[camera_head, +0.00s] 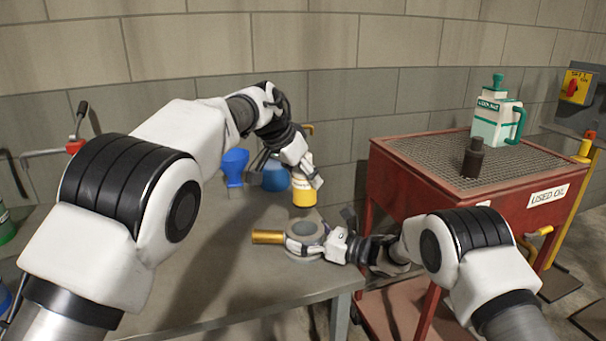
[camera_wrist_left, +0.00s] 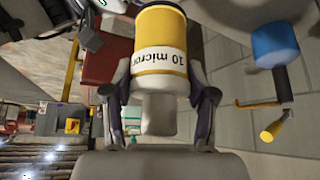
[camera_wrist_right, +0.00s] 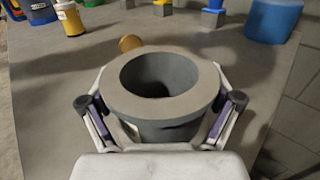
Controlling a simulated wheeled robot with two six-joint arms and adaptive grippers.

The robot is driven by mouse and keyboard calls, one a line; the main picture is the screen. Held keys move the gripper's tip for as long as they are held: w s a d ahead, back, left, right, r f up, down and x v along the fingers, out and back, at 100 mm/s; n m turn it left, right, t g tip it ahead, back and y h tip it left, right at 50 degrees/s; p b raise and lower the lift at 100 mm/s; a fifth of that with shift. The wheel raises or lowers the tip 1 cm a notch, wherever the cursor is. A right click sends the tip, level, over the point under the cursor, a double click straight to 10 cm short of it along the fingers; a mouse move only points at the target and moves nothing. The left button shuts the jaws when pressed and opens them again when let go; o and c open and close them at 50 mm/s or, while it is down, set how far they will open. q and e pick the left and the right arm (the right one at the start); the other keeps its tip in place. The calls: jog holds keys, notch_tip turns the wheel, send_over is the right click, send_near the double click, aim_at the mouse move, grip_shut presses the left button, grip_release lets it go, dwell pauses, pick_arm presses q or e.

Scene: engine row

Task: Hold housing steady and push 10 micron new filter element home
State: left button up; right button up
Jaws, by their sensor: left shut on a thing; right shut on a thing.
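The 10 micron filter element (camera_head: 303,194), yellow with a white band, is in my left gripper (camera_head: 306,176). In the left wrist view the element (camera_wrist_left: 162,50) shows its "10 micron" lettering between the two fingers (camera_wrist_left: 163,98). It hangs above and slightly beyond the housing in the head view, apparently apart from it. The housing (camera_head: 303,231) is a round grey body on the table. In the right wrist view the housing (camera_wrist_right: 118,97) has an open, dark bore. My right gripper (camera_wrist_right: 160,115) is shut around its sides. The bore's bottom is hidden in shadow.
A brass cylinder (camera_head: 268,237) lies beside the housing. The red used-oil cart (camera_head: 480,205) carries a green-and-white jug (camera_head: 496,120) and a dark cylinder (camera_head: 473,157). The table front (camera_head: 220,275) is clear.

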aim_at(304, 197)
pick_arm(q)
jog(key=shift+f, duration=2.8)
jog(key=shift+f, duration=3.3)
jog(key=o, duration=1.4)
jog(key=v, duration=1.2)
